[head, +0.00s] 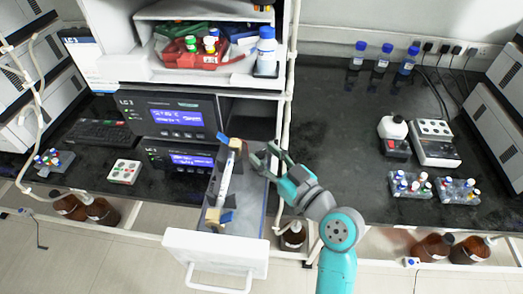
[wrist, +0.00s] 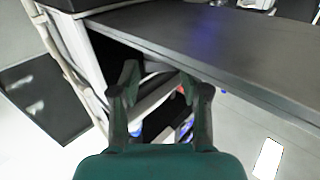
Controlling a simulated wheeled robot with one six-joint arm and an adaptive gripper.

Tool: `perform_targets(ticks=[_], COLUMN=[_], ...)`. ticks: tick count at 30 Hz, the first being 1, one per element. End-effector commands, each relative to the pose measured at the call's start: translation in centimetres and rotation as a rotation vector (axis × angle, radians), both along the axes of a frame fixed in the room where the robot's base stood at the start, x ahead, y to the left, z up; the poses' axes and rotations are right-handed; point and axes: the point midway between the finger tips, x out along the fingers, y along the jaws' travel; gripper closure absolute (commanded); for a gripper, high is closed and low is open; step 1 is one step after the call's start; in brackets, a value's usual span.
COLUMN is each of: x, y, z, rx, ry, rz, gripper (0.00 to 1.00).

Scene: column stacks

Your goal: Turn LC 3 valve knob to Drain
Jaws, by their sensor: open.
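The LC 3 stack has an upper black module (head: 150,118) with a lit blue display, and a lower black module (head: 190,147) with another lit display. A white-fronted drawer (head: 215,250) is pulled out below them, with a long pale part (head: 224,180) with blue and tan ends above it. I cannot make out a valve knob or a Drain mark. My gripper (head: 264,154) is open, just right of the lower module and the drawer. In the wrist view my gripper (wrist: 166,88) has its fingers apart, with nothing clearly held between them.
A shelf above holds a red tray (head: 210,59) and a blue-capped bottle (head: 265,55). A white pipe (head: 287,90) runs vertically close to my gripper. The black bench (head: 330,140) to the right is mostly clear, with vial racks (head: 410,185) farther right.

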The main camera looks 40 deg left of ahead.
Motion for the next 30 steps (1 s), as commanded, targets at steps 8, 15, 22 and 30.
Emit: perform_targets(ticks=[8,15,22,30], x=[-1.2,-1.9,-2.2,-2.2], y=[-5.6,-8.8,-9.7,-9.6], z=[0.0,-0.1,0.0,0.0], rx=[0.000,-0.001,0.000,0.000], ry=[0.002,0.002,0.001,0.001], rz=[-0.004,-0.002,0.001,0.001], gripper=[0.54,0.54,0.54,0.54])
